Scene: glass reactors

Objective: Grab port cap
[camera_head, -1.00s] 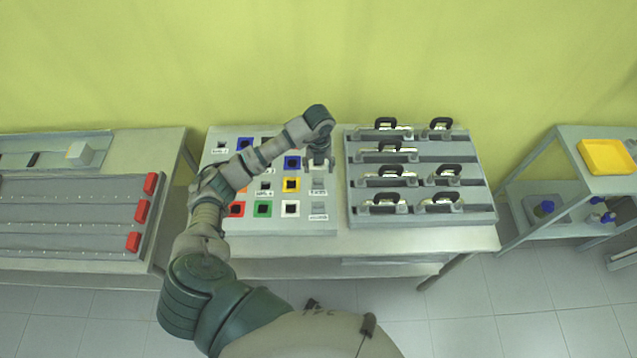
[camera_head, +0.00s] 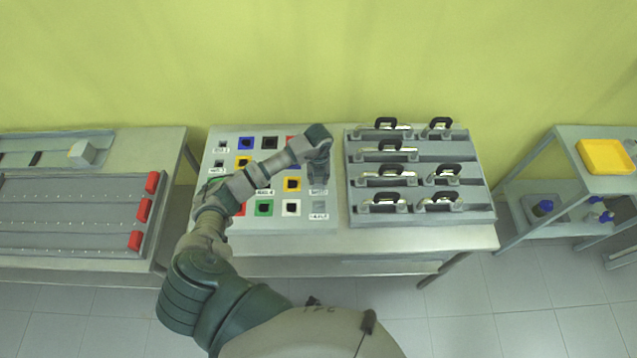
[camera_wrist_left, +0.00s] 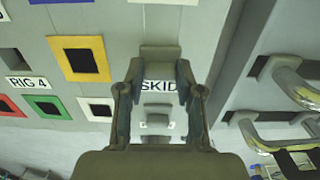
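The grey panel (camera_head: 222,180) on the middle table has coloured square ports, labels and small grey blocks that look like port caps. My left gripper (camera_wrist_left: 159,68) points down at the panel's right column, open, its two fingers apart on either side of a "SKID" label (camera_wrist_left: 160,86). One grey cap (camera_wrist_left: 160,52) lies just beyond the fingertips. Another grey cap (camera_wrist_left: 156,122) shows between the fingers, nearer the palm in the picture. I cannot tell whether the fingers touch either cap. In the head view the left gripper (camera_head: 318,182) partly hides the column. My right gripper is not in view.
A rack (camera_head: 412,218) with several black-handled metal parts stands close on the right of the panel. A bench with red blocks (camera_head: 144,210) is at the left. A shelf with a yellow tray (camera_head: 606,156) is at the far right.

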